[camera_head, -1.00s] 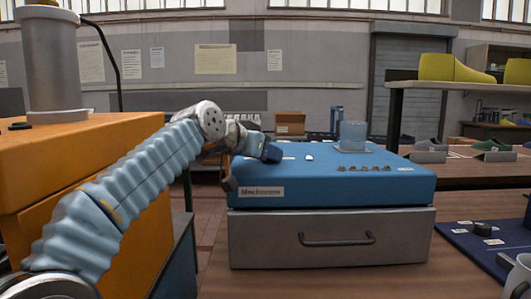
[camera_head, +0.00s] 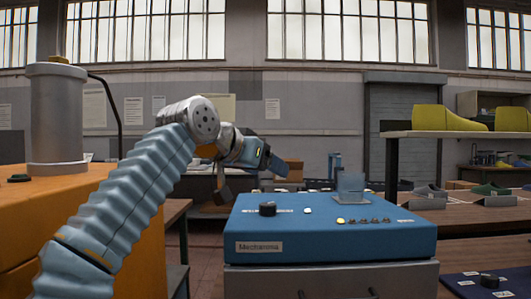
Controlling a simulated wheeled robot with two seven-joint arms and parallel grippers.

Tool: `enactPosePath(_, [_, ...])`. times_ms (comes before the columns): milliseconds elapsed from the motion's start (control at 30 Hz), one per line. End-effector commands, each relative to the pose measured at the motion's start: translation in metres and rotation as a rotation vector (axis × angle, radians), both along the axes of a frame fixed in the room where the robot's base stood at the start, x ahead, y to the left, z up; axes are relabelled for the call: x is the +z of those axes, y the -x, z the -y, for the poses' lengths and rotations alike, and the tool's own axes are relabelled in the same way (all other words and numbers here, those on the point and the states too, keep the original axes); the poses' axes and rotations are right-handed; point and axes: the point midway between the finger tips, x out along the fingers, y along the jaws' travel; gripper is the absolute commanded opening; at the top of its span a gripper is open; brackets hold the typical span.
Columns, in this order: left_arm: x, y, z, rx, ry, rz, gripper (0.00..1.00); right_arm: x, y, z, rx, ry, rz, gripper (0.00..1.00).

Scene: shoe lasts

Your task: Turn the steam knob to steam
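A blue machine (camera_head: 320,248) with a "Mechramma" label sits on a grey drawer unit. A short black knob (camera_head: 267,209) stands on the left of its top, beside white markings too small to read. I cannot tell which marking it points to. A row of small round indicators lies to the right, and the left one (camera_head: 340,220) glows yellow. My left gripper (camera_head: 250,180) is above and behind the machine's left part, apart from the knob. Its two fingers look spread, with nothing visible between them. My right gripper is out of view.
An orange cabinet (camera_head: 95,200) with a grey cylinder (camera_head: 58,115) is at the left. A navy mat (camera_head: 468,284) with another black knob (camera_head: 489,281) lies at the lower right.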

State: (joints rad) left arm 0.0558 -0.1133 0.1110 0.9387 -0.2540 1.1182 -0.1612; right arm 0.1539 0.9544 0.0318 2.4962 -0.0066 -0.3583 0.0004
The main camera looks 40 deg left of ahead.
Motion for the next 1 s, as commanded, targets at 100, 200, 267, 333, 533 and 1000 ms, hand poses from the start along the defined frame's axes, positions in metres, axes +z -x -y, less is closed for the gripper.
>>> enactPosePath(100, [0.013, 0.024, 0.021, -0.003, -0.001, 0.003, 0.68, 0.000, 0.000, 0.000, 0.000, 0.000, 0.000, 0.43])
enactPosePath(200, [0.023, 0.040, 0.035, -0.003, -0.001, 0.002, 0.68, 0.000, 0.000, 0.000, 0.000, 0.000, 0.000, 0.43])
enactPosePath(267, [0.027, 0.048, 0.042, -0.003, -0.001, 0.002, 0.68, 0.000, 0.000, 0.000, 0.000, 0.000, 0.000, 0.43])
enactPosePath(333, [0.031, 0.055, 0.049, -0.003, -0.001, 0.000, 0.68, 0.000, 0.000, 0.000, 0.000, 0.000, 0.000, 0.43])
enactPosePath(533, [0.037, 0.065, 0.057, 0.000, 0.000, 0.000, 0.68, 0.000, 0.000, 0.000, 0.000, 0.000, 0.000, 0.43])
enactPosePath(1000, [0.037, 0.066, 0.058, 0.000, 0.000, -0.001, 0.68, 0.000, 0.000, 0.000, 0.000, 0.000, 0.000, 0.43])
